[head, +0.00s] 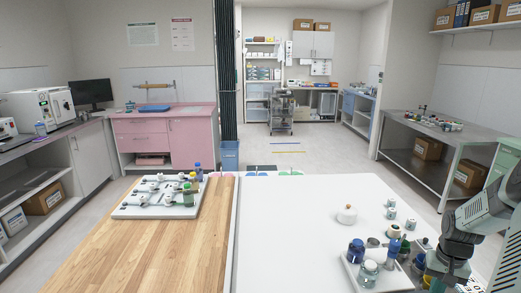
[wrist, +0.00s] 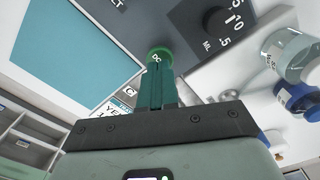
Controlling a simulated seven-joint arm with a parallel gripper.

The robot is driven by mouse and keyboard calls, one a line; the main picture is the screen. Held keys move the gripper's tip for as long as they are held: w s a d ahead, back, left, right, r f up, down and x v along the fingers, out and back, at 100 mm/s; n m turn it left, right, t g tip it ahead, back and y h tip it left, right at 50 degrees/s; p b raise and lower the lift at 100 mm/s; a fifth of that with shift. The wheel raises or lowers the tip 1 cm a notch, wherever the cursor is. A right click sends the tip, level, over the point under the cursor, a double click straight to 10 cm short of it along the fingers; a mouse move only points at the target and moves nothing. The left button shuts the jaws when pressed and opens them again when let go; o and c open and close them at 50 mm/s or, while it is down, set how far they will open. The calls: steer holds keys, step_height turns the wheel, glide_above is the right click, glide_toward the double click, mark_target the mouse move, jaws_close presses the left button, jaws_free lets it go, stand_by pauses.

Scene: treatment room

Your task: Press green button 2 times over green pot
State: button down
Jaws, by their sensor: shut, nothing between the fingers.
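In the wrist view my gripper (wrist: 157,73) is shut and empty, its green fingers side by side. A round green button (wrist: 158,55) with white lettering, only partly readable, is right at the fingertips. I cannot tell whether they touch it or whether it is pressed in. The button is on a grey device panel (wrist: 185,72). In the head view my gripper's hand is at the lower right, and its fingertips are hidden.
A teal screen (wrist: 60,60) and a black knob (wrist: 214,21) flank the button. A clear jar (wrist: 292,50) and a blue-capped bottle (wrist: 297,100) are close at right. A white lidded pot (head: 347,214) stands on the white table (head: 290,235), whose middle is clear.

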steer(key=shift+r, duration=3)
steer(key=a+r+n+t+h, duration=0.2)
steer(key=a+r+n, duration=0.2)
steer(key=a+r, duration=2.15)
steer(key=s+a+r+n+t, duration=0.1)
steer(key=s+a+r, duration=0.2)
steer(key=s+a, duration=0.15)
steer(key=s+a+r+t, duration=0.1)
steer(key=s+a+r, duration=0.15)
steer(key=a, duration=0.25)
steer(key=s+a+n+t+y, duration=0.1)
steer(key=s+a+y, duration=0.1)
steer(key=s, duration=1)
steer(key=shift+s+a+f+t, duration=0.15)
steer(key=shift+s+a+t, duration=0.2)
steer(key=shift+a, duration=0.5)
